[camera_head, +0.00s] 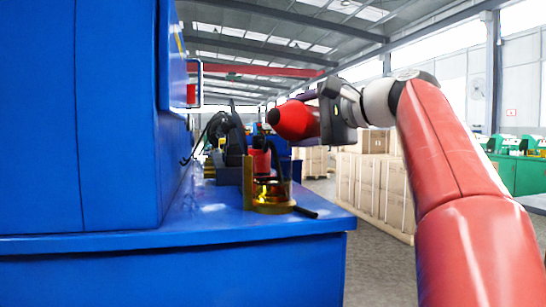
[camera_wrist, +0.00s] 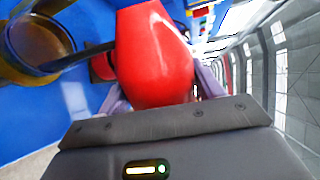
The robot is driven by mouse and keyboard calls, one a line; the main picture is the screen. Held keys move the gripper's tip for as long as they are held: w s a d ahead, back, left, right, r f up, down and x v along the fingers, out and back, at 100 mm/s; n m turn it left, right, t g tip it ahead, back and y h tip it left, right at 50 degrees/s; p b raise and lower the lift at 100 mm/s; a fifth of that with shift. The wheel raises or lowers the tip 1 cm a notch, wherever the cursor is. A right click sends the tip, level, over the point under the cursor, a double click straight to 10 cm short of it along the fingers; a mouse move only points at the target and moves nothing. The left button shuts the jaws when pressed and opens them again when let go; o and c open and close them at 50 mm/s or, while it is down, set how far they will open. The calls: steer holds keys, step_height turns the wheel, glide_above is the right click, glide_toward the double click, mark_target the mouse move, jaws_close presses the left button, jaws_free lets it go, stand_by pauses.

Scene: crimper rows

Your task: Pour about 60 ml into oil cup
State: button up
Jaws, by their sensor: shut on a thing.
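My gripper (camera_head: 328,112) is shut on a red bottle (camera_head: 293,120) and holds it up above the blue machine ledge. The bottle lies close to level, with its dark tip pointing left in the head view. In the wrist view the bottle (camera_wrist: 155,55) sits between the purple fingers. The oil cup (camera_head: 273,199), amber and see-through, stands on the ledge below the bottle and a little to its left. The cup (camera_wrist: 40,48) also shows at the upper left of the wrist view, with brownish contents. No stream is visible from the tip.
A blue machine body (camera_head: 85,115) rises at the left. Its ledge (camera_head: 180,240) runs under the cup. A red cylinder (camera_head: 260,163) and black hoses (camera_head: 222,132) stand behind the cup. A dark rod (camera_head: 305,212) sticks out beside it. Cartons (camera_head: 375,185) stand at the right.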

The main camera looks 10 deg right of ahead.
steer(key=shift+s+a+r+n, duration=0.1)
steer(key=shift+a+r+n, duration=0.05)
steer(key=shift+r+n, duration=0.4)
steer(key=shift+s+a+r+n, duration=0.1)
steer(key=shift+r+n, duration=0.25)
steer(key=shift+n, duration=0.3)
stand_by(0.6)
steer(key=shift+w, duration=0.1)
steer(key=f+m, duration=0.2)
steer(key=m, duration=0.1)
steer(key=shift+w+d+f, duration=0.15)
steer(key=shift+d+f, duration=0.05)
steer(key=shift+d, duration=0.1)
stand_by(0.6)
steer(key=shift+f+m+y, duration=0.3)
steer(key=shift+f+m, duration=0.25)
steer(key=shift+m, duration=0.25)
